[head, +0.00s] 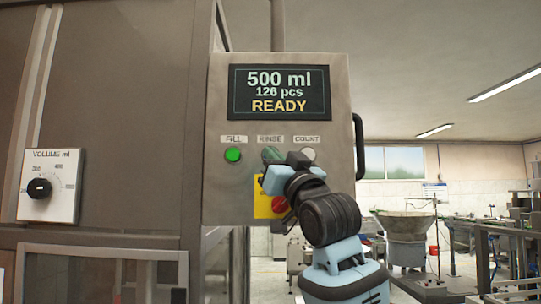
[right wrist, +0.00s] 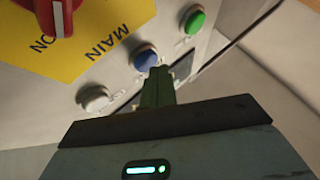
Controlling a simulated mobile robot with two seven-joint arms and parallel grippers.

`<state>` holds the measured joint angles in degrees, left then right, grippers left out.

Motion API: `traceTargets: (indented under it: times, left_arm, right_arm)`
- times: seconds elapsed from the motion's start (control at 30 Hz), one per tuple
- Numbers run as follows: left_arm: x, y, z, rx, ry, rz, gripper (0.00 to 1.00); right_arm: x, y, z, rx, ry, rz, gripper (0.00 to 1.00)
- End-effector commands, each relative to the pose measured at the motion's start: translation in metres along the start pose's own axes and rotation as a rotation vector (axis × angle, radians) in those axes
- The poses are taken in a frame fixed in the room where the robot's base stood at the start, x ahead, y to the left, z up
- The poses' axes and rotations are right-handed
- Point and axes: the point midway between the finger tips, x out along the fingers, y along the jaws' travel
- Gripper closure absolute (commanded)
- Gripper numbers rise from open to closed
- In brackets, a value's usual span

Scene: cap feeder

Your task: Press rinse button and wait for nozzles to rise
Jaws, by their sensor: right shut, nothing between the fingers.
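The control panel (head: 225,185) has a row of buttons labelled FILL, RINSE and COUNT. My right gripper (head: 269,165) is shut and empty, in front of the RINSE button and largely covering it in the head view. In the right wrist view the blue RINSE button (right wrist: 146,56) shows right at the tips of the closed fingers (right wrist: 159,75). I cannot tell whether they touch it. The screen (head: 279,92) reads 500 ml, 126 pcs, READY. No nozzles are in view. My left gripper is out of view.
The green FILL button (head: 233,155) is left of RINSE, the white COUNT button (head: 308,154) right. A red main switch (head: 279,205) on a yellow plate (head: 262,208) sits below, partly hidden by my arm. A volume dial (head: 40,188) is far left. A dark handle (head: 359,147) edges the panel.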

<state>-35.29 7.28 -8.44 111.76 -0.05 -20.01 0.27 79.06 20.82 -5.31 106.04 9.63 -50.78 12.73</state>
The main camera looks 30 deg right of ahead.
Motion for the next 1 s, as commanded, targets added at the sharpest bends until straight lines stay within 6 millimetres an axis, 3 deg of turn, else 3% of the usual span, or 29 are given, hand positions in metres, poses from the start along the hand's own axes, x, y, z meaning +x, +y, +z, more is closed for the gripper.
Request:
traceTargets:
  times: [1.0]
  left_arm:
    - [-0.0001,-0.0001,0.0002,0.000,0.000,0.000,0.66]
  right_arm:
    - [0.0067,0.0051,0.0050,-0.001,-0.001,0.001,1.00]
